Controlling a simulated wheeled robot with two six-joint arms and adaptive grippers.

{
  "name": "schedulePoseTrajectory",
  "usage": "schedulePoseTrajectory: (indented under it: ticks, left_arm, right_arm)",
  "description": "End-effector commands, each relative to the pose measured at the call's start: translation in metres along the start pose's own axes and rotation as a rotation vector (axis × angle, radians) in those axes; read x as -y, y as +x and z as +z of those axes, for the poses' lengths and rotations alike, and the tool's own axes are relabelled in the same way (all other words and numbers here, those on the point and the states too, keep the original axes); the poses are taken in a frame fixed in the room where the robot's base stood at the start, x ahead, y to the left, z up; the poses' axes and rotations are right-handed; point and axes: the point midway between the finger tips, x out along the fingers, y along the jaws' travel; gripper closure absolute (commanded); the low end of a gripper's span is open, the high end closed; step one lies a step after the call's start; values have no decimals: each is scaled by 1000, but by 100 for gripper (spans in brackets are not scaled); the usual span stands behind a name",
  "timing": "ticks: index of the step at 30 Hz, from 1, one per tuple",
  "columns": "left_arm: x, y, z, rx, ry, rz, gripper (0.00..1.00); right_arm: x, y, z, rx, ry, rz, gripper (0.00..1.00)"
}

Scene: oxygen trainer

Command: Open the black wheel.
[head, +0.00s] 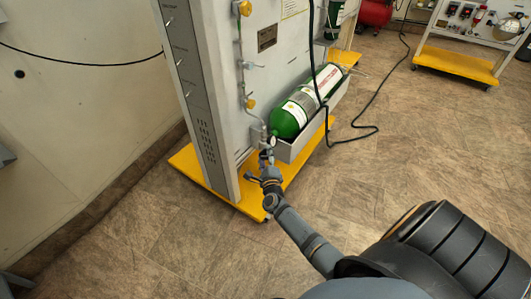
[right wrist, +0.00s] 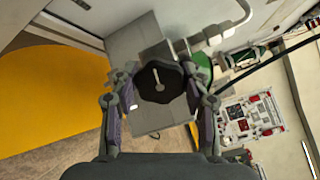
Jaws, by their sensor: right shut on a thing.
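The black wheel (right wrist: 158,82) is a dark lobed knob with a pale mark on its face, in the middle of the right wrist view. My right gripper (right wrist: 160,90) has one finger on each side of the wheel and is shut on it. In the head view my right gripper (head: 265,170) is at the low front of the panel, by the valve end of the green cylinder (head: 290,120). There the gripper hides most of the wheel. My left gripper is not in view.
The grey trainer panel (head: 215,90) stands on a yellow base (head: 250,205). A thin pipe with yellow knobs (head: 245,8) runs up its face. A black hose (head: 372,105) lies on the floor to the right. Open floor (head: 430,140) spreads out beyond it.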

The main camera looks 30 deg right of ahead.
Motion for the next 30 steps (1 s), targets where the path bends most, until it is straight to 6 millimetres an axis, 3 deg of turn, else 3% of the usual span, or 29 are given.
schedulePoseTrajectory:
  ticks: [15,30]
  left_arm:
    - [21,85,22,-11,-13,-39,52]
    - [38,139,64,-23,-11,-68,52]
  right_arm:
    - [0,0,1,0,-487,3,85]
    - [-1,-1,0,0,-962,4,85]
